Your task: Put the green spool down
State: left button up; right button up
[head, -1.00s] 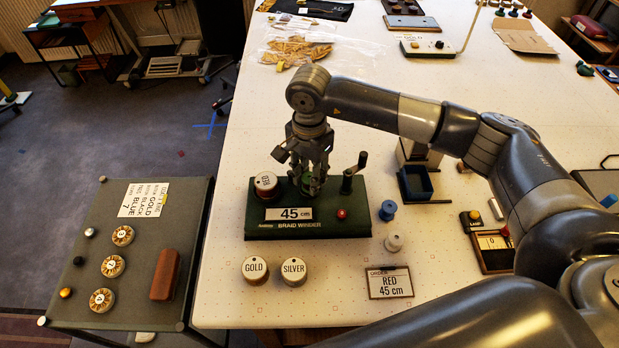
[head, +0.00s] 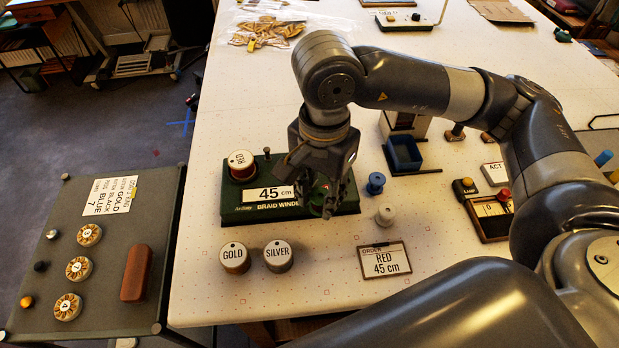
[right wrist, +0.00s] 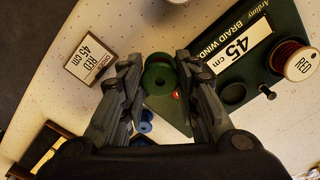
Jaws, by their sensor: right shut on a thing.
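My right gripper (head: 328,208) is over the front right part of the braid winder (head: 230,209), pointing down. In the right wrist view its fingers (right wrist: 158,72) are closed on the green spool (right wrist: 157,82), which sits between the fingertips. The spool appears held above the winder's front edge; the exact gap cannot be told. A dark round seat (right wrist: 233,93) on the winder is empty. A red spool (head: 242,165) stands on the winder's left side. My left gripper is not in view.
Gold (head: 235,258) and silver (head: 277,256) spools stand in front of the winder. An order card (head: 385,262) reads RED 45 cm. Blue (head: 376,183) and white (head: 385,215) spools stand to the right. Bare table lies between the silver spool and the card.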

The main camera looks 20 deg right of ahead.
jog(key=shift+s, duration=0.6)
jog(key=d+f+n, duration=0.1)
jog(key=n, duration=0.2)
jog(key=w+d+f+n, duration=0.1)
jog(key=n, duration=0.3)
jog(key=w+d+f+n, duration=0.1)
jog(key=f+n, duration=0.1)
jog(key=n, duration=0.2)
jog(key=shift+d, duration=0.25)
jog(key=shift+w, duration=0.1)
